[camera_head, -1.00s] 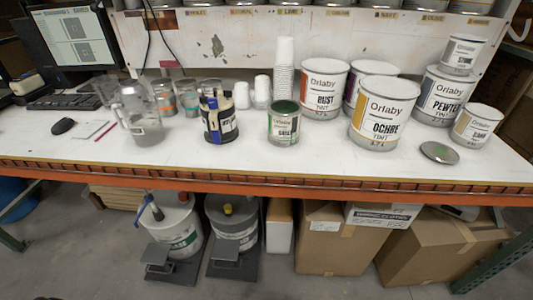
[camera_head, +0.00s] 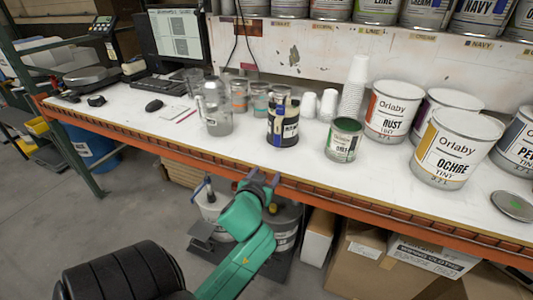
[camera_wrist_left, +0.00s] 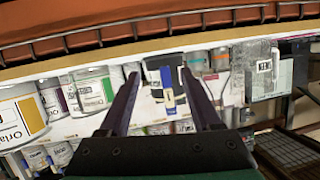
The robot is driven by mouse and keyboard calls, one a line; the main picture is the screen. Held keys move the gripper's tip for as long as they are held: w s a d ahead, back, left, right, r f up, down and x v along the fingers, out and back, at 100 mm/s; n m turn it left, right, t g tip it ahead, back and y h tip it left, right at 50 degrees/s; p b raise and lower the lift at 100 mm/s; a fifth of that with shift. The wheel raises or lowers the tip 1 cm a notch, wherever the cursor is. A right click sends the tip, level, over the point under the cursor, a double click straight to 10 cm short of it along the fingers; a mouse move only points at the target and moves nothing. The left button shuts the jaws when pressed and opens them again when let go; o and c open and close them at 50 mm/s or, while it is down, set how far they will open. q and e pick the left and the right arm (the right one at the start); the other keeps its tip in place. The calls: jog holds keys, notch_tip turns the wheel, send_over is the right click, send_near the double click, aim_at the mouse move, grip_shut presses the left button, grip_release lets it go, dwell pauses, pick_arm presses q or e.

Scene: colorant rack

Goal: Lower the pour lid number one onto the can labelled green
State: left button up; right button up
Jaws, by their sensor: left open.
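A small can with a dark green top (camera_head: 343,139) stands upright on the white bench, right of a black can with blue tape (camera_head: 283,120). Its label is too small to read surely. A round metal lid with a green spot (camera_head: 512,205) lies flat at the right; I cannot tell whether it is pour lid number one. My left gripper (camera_head: 258,180) is open and empty at the bench's front edge, below and in front of the black can. In the left wrist view its fingers (camera_wrist_left: 160,82) stand apart, with the black can (camera_wrist_left: 168,92) beyond them. My right gripper is not in view.
Large Orlaby cans, Rust (camera_head: 392,110) and Ochre (camera_head: 450,150), stand at the right. White cups (camera_head: 354,88) are stacked behind the green-topped can. A clear jug (camera_head: 215,107) stands left. An orange beam (camera_head: 340,205) edges the bench; pails and boxes sit below.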

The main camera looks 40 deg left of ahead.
aim_at(280, 114)
pick_arm(q)
notch_tip(280, 114, up, 9)
jog(key=w+a+t+y, duration=0.2)
jog(key=t, duration=0.1)
jog(key=shift+n, duration=0.4)
jog(key=x, duration=0.4)
jog(key=p+x, duration=0.1)
jog(key=x, duration=0.4)
jog(key=p+x, duration=0.1)
jog(key=x, duration=0.4)
jog(key=shift+w+d+f, duration=0.2)
jog(key=shift+w+d, duration=0.05)
jog(key=shift+d, duration=0.15)
jog(key=shift+c, duration=0.3)
jog(key=shift+s, duration=0.1)
grip_shut()
jog(key=shift+r+p, duration=0.15)
jog(key=shift+p, duration=0.2)
jog(key=shift+r+p, duration=0.3)
jog(key=shift+r, duration=0.05)
